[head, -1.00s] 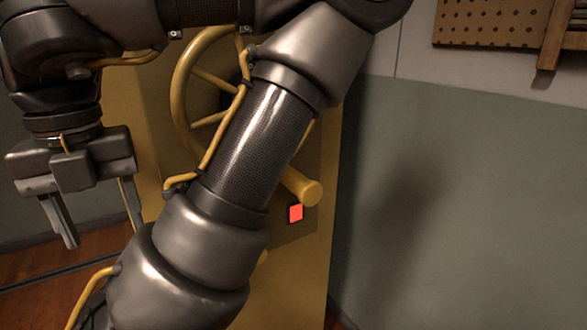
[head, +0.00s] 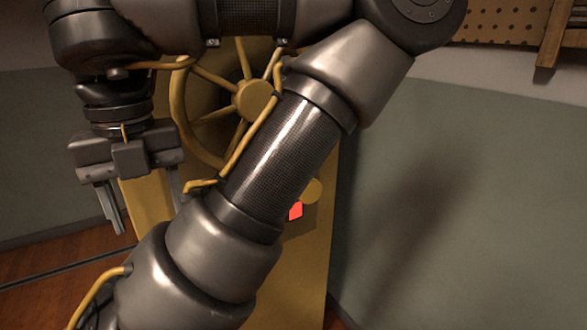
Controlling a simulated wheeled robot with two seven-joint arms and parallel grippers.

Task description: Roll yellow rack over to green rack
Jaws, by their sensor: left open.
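The yellow rack (head: 305,270) stands upright in the middle of the head view, its end panel facing me. My left arm crosses in front and hides much of the panel and wheel. My left gripper (head: 148,212) hangs fingers down at the left of the wheel, open, with nothing visible between its fingers. It looks apart from the wheel. The green rack cannot be made out. My right gripper is not in view.
A grey-green wall (head: 460,200) fills the right side. A perforated wooden board (head: 495,22) hangs at the upper right. The wooden floor (head: 60,265) shows at the lower left, crossed by a dark line that may be a rail.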

